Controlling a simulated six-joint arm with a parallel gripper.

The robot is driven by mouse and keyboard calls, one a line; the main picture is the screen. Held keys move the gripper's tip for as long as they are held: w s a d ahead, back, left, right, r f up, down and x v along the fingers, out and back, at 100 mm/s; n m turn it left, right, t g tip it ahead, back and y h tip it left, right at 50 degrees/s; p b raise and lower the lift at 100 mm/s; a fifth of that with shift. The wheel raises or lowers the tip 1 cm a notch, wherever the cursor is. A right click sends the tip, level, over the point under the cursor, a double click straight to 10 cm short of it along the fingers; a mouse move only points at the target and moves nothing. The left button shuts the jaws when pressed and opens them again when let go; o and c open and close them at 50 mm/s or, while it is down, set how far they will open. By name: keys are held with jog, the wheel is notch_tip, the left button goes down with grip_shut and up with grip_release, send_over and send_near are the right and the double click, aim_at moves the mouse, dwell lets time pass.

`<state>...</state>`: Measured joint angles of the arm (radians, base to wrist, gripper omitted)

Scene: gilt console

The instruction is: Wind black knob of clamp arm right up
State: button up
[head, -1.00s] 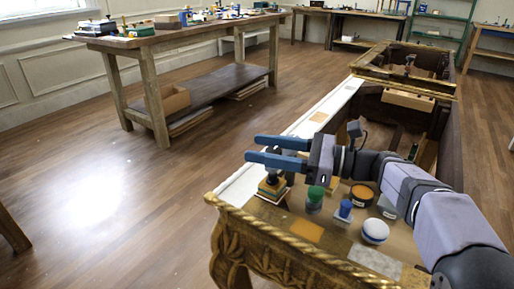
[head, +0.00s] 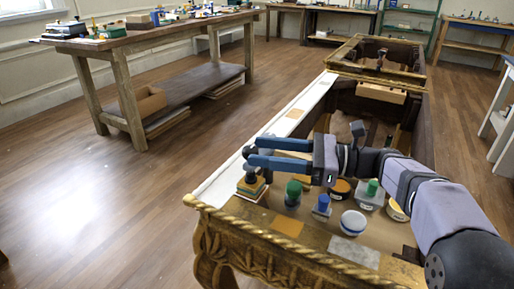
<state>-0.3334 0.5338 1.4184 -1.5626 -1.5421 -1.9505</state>
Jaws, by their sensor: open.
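My gripper (head: 254,151), with two long blue fingers, is open and points left above the console's near left corner. Dark parts (head: 250,174) stand under and beside the fingertips, on a small stack of coloured blocks. They may belong to the clamp arm with the black knob, but the fingers partly cover them. I cannot tell the knob's shape, or whether the fingers touch it or are only in line with it.
The gilt console (head: 215,209) has a white strip (head: 300,107) along its left edge. A green knob piece (head: 293,190), a blue-topped block (head: 322,205) and a white round jar (head: 353,222) stand below my arm. A wooden workbench (head: 150,38) stands far left, across open floor.

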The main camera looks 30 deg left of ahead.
aim_at(250, 152)
jog(key=shift+f+p+x, duration=0.15)
jog(key=shift+p+x, duration=0.8)
jog(key=shift+p, duration=2.55)
jog(key=shift+f+p+x, duration=0.15)
jog(key=shift+p+x, duration=0.8)
jog(key=shift+p, duration=2.5)
